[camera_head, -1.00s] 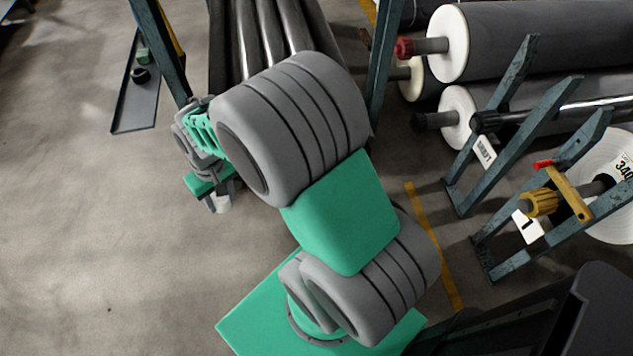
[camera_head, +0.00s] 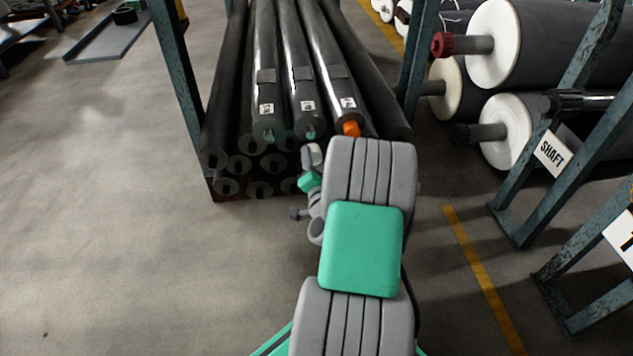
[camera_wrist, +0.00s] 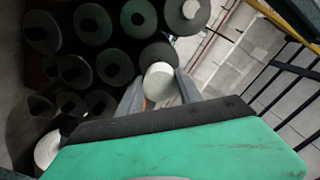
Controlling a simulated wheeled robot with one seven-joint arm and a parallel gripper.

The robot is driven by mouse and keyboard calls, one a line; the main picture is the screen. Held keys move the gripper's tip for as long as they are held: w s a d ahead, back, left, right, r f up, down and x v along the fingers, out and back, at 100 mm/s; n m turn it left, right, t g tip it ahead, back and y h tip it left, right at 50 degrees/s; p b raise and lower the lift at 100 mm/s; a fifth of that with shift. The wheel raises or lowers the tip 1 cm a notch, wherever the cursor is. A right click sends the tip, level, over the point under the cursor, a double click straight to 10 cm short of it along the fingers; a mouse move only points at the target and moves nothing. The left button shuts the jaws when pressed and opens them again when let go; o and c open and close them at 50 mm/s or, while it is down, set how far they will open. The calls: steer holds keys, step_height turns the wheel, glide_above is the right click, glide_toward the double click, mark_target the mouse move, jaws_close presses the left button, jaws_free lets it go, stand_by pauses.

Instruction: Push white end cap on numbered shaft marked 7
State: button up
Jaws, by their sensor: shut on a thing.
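My gripper (camera_wrist: 160,92) is shut on a white end cap (camera_wrist: 160,80), a short pale cylinder between its two grey fingers in the wrist view. A dark shaft end (camera_wrist: 158,54) shows right behind the cap; I cannot tell whether they touch. In the head view, three shafts on top of the stack carry small white labels: a left one (camera_head: 265,108), a middle one (camera_head: 307,105) and a right one (camera_head: 348,103). The labels are too small to read surely. The right shaft has an orange end (camera_head: 351,129). My arm mostly hides the gripper there.
More dark shafts (camera_head: 260,165) lie stacked below, between blue rack posts (camera_head: 177,80). Large grey rolls with white ends (camera_head: 497,45) and a rack with a SHAFT sign (camera_head: 552,153) stand at right.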

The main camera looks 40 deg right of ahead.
mark_target(314, 150)
steer(key=shift+s+d+h, duration=0.25)
steer(key=shift+d+h, duration=0.05)
steer(key=shift+h, duration=0.1)
steer(key=shift+a, duration=0.15)
steer(key=shift+w+r+p, duration=0.15)
steer(key=shift+p, duration=0.2)
steer(key=p+x, duration=0.2)
steer(key=x, duration=0.1)
steer(key=shift+w+d+p, duration=0.25)
steer(key=shift+d+p, duration=0.05)
steer(key=shift+p+x, duration=0.4)
steer(key=shift+x, duration=0.45)
steer(key=shift+f, duration=0.25)
steer(key=shift+r, duration=0.1)
